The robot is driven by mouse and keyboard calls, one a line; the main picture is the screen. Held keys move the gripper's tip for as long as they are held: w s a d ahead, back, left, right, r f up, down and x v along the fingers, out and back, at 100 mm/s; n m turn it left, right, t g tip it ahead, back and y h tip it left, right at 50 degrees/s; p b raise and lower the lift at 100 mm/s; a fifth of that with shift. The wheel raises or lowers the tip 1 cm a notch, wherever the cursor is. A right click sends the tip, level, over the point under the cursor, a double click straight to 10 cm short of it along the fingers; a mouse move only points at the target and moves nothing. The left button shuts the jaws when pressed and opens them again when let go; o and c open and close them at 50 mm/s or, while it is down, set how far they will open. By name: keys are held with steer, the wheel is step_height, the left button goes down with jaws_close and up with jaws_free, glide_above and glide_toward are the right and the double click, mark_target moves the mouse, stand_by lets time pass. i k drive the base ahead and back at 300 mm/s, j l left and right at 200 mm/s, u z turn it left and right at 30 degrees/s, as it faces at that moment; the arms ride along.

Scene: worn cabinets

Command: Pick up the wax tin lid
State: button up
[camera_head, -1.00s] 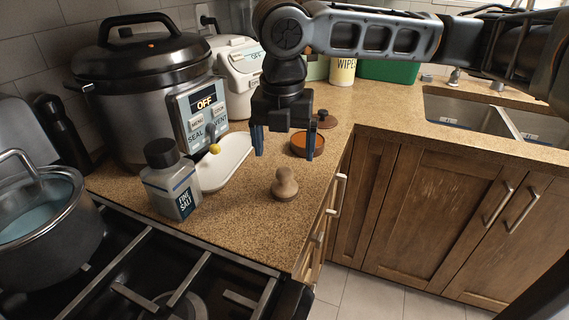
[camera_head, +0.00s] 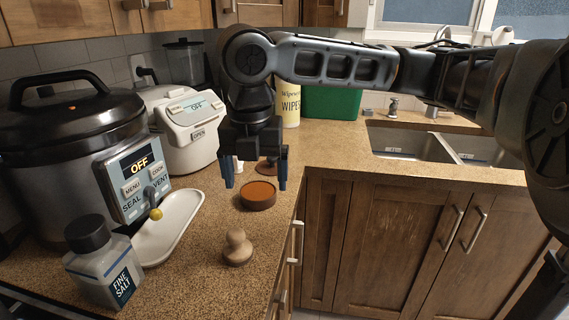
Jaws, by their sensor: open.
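A round tin (camera_head: 258,196) with an orange-brown top sits on the speckled counter. Just behind it lies a flat brown disc (camera_head: 266,168), which looks like the wax tin lid. It is partly hidden by my gripper and the tin, and its dark knob, clear earlier, is hard to make out. My gripper (camera_head: 256,184) points down with its two blue fingers spread apart and nothing between them. In the picture the fingers frame the disc and reach down to the tin's far edge; their height above the counter is hard to tell.
A wooden stamp-like knob (camera_head: 237,248) stands in front of the tin. To the left are a white tray (camera_head: 185,225), a salt jar (camera_head: 104,265) and a pressure cooker (camera_head: 75,160). A white rice cooker (camera_head: 185,130), wipes (camera_head: 290,106) and green box (camera_head: 332,102) stand behind. The counter edge is right.

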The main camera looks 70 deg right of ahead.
mark_target(268, 167)
steer(key=z, duration=1.2)
